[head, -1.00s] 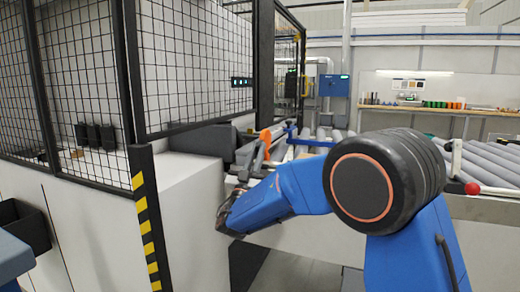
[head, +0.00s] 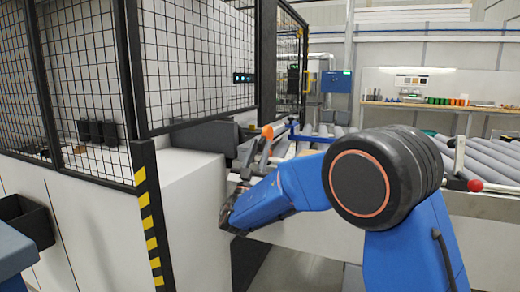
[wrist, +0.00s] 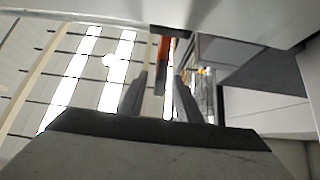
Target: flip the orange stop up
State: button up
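The orange stop (head: 267,132) shows in the head view at the near left end of the roller conveyor, beside the machine housing. Its orange part is short and sits at the top of a slanted grey bar. In the wrist view an orange piece (wrist: 164,49) shows at the top centre, in line with the gap between my fingers. My gripper (wrist: 160,98) shows in the wrist view with two dark fingers apart and nothing clearly held. In the head view its fingertips are hidden low beside the white housing. Whether the fingers touch the stop cannot be told.
A white housing (head: 190,205) stands left of my arm, with a black mesh guard (head: 195,60) and a yellow-black striped post (head: 149,225). Grey rollers (head: 490,165) and a red knob (head: 475,186) lie to the right. A workbench (head: 440,105) is at the back.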

jog(key=v, duration=1.7)
jog(key=shift+f, duration=0.2)
jog(key=s+d+r+m+g+h, duration=0.1)
jog(key=d+g+h, duration=0.45)
jog(key=d, duration=0.95)
jog(key=s+d+r+m+g+h, duration=0.1)
jog(key=d+g+h, duration=0.2)
jog(key=d+g, duration=0.9)
jog(key=s+d+f+g+y, duration=0.1)
jog(key=s+d, duration=0.2)
jog(key=d, duration=0.4)
jog(key=s+d+f, duration=0.2)
jog(key=s+d, duration=0.2)
jog(key=d, duration=0.3)
jog(key=s+d+f+n+g+y, duration=0.1)
jog(key=s+d+f+g+y, duration=0.25)
jog(key=s, duration=0.45)
jog(key=s+d+f+n+g+y, duration=0.1)
jog(key=s+d+f+g+y, duration=0.2)
jog(key=s, duration=0.4)
jog(key=s+a+f+n+t+y, duration=0.3)
jog(key=s+a+f+t+y, duration=0.1)
jog(key=s+a+y, duration=0.4)
jog(key=shift+s+f+n+t+y, duration=0.3)
jog(key=shift+s+f+y, duration=0.25)
jog(key=shift+s, duration=0.65)
